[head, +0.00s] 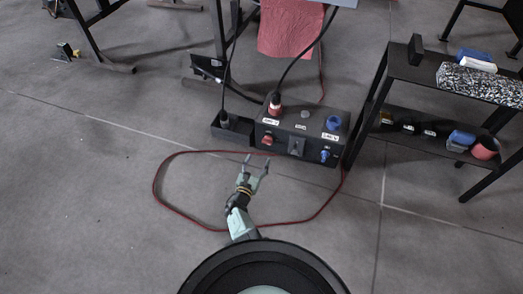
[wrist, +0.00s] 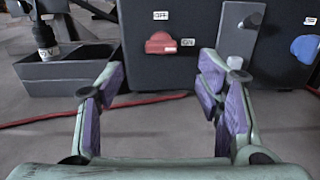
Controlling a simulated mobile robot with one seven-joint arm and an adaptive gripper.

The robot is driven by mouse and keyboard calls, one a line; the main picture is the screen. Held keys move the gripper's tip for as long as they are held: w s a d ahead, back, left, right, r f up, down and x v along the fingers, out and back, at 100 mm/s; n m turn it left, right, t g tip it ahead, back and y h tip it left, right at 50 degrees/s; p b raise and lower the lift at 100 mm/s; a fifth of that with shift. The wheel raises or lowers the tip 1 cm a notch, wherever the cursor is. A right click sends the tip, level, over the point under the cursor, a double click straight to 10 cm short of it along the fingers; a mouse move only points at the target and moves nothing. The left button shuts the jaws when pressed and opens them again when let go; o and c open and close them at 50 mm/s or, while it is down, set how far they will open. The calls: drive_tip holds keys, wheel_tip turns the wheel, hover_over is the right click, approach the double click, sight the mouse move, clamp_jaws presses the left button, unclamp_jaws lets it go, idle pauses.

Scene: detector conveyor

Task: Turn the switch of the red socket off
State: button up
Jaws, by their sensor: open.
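The black socket box (head: 283,147) stands on the floor ahead of my gripper. The red socket (head: 275,108) is on its top left, with a black cable plugged into it. The red switch (head: 267,141) is on the front face below. In the wrist view the red switch (wrist: 160,43) lies roughly horizontal, with an OFF label (wrist: 160,15) above it and an ON label (wrist: 188,42) at its right end. My gripper (head: 257,160) is open and empty, in front of the box. In the wrist view its fingertips (wrist: 159,72) are spread below the switch, apart from it.
A blue switch (head: 324,155) and blue socket (head: 333,123) are at the box's right. A grey lever-like part (wrist: 239,43) sits between the switches. A dark tray (head: 232,133) stands left of the box. A red cable (head: 155,180) loops on the floor. A black shelf (head: 400,105) stands right.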

sight(266, 143)
drive_tip(key=b+x, duration=0.6)
drive_tip(key=x, duration=0.4)
drive_tip(key=shift+w+d+f+b, duration=0.15)
drive_tip(key=shift+w+f+b, duration=0.1)
drive_tip(key=shift+b, duration=0.1)
drive_tip(key=shift+c, duration=0.4)
drive_tip(key=c, duration=1.1)
